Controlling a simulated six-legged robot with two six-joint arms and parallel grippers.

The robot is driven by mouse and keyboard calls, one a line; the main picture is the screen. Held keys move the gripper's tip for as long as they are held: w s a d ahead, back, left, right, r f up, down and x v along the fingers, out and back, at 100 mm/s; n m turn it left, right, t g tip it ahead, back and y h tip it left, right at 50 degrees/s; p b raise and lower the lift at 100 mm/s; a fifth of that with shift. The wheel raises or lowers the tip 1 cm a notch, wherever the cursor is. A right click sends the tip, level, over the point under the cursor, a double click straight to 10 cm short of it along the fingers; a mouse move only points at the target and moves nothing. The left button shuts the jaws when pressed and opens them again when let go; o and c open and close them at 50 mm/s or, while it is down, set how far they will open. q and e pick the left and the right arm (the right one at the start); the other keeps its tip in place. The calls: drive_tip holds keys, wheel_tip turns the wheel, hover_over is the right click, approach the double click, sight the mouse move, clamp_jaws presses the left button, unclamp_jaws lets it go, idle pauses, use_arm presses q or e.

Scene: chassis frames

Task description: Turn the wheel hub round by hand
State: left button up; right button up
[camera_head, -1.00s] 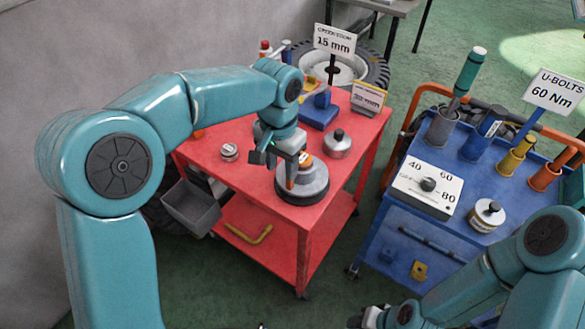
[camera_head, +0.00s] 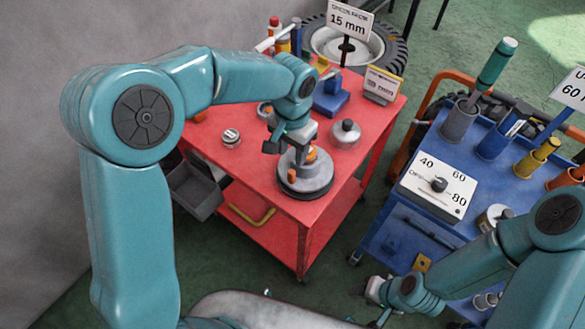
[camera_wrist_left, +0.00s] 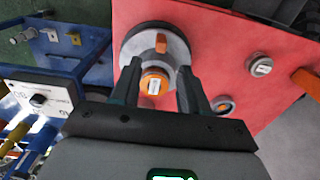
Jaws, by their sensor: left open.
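The wheel hub (camera_head: 306,182) is a grey round stepped disc with an orange piece at its middle and another orange peg on it. It sits near the front corner of the red cart top (camera_head: 239,171). In the left wrist view the hub (camera_wrist_left: 178,48) lies beyond my fingertips, with the orange centre piece between them in the picture. My left gripper (camera_head: 290,143) is open and above the hub; it also shows in the left wrist view (camera_wrist_left: 158,82). I cannot tell whether it touches the hub. My right gripper (camera_head: 378,300) is low at the bottom, its fingers partly hidden.
A steel lidded pot (camera_head: 345,134), a blue block (camera_head: 331,98) and a small round tin (camera_head: 231,138) stand on the red cart. A 15 mm sign (camera_head: 348,20) stands behind. The blue cart (camera_head: 409,222) with a dial box (camera_head: 438,187) is on the right.

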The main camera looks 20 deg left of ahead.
sight(292, 172)
use_arm(q)
wheel_tip(292, 172, down, 10)
drive_tip(key=shift+a+r+p, duration=0.1)
drive_tip(key=shift+p, duration=0.35)
clamp_jaws()
